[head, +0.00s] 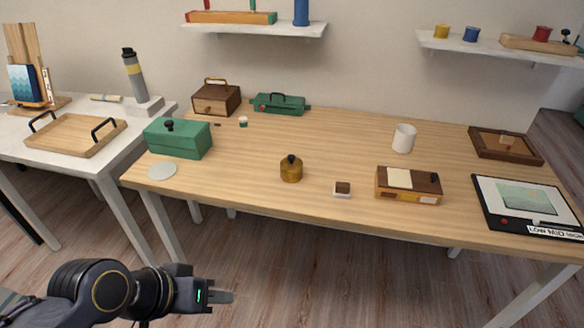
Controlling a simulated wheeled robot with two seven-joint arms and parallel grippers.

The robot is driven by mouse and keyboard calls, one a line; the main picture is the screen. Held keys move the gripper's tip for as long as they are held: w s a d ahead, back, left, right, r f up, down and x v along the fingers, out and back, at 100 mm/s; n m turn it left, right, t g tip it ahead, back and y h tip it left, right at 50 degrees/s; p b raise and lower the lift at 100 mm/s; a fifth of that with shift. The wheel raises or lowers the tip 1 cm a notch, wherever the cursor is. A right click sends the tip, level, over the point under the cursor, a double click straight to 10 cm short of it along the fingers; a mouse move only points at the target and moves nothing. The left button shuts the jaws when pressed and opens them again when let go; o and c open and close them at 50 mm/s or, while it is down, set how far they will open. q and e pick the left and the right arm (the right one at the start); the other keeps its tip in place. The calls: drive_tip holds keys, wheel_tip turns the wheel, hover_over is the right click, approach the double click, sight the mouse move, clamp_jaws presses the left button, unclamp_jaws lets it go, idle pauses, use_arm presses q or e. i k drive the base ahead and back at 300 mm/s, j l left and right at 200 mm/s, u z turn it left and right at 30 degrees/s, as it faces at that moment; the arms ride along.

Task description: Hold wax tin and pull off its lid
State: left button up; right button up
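The wax tin looks to be the small round brass-coloured tin (291,172) near the front middle of the wooden table. Its lid (291,162) with a black knob sits on top, and the tin stands upright. My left gripper (221,297) is low in front of the table, left of the tin and well apart from it. It points right and is seen side-on, so its finger gap cannot be made out. No object shows at its fingertips. My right gripper is not in view.
A green box (178,138) and a pale disc (162,170) are left of the tin. A small brown block on a white base (342,189) and a wooden box (408,186) are to its right. A white cup (404,138) stands behind. Bare tabletop surrounds the tin.

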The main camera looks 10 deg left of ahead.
sight(291, 163)
drive_tip(key=i+j+z, duration=0.15)
drive_tip(key=j, duration=0.3)
drive_tip(key=i+j+z, duration=0.15)
drive_tip(key=j, duration=0.3)
drive_tip(key=i+j+z, duration=0.15)
drive_tip(key=j, duration=0.35)
drive_tip(key=i+j+z, duration=0.15)
drive_tip(key=j, duration=0.35)
drive_tip(key=k, duration=0.05)
